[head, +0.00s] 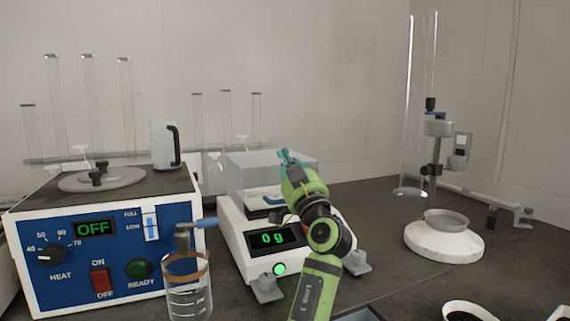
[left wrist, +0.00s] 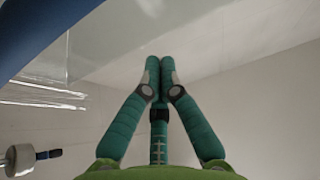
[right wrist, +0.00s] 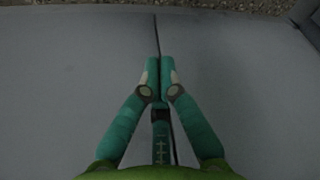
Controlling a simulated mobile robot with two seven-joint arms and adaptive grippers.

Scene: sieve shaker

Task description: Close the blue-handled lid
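A white balance (head: 235,235) reading 0 g stands in the middle of the counter in the head view, with a clear box-like cover (head: 246,172) on top. A dark blue edge (left wrist: 40,22) fills the upper left corner of the left wrist view, close to the camera, beside a clear panel. My left gripper (head: 286,156) is at the cover's right part, fingers together and nothing seen between them; contact is unclear. My right gripper (right wrist: 160,75) is shut and empty over a grey surface.
A blue-fronted heater box (head: 110,250) stands left, with a mug (head: 165,145) on it. A white round-based stand (head: 440,240) is right. The counter between balance and stand is mostly clear.

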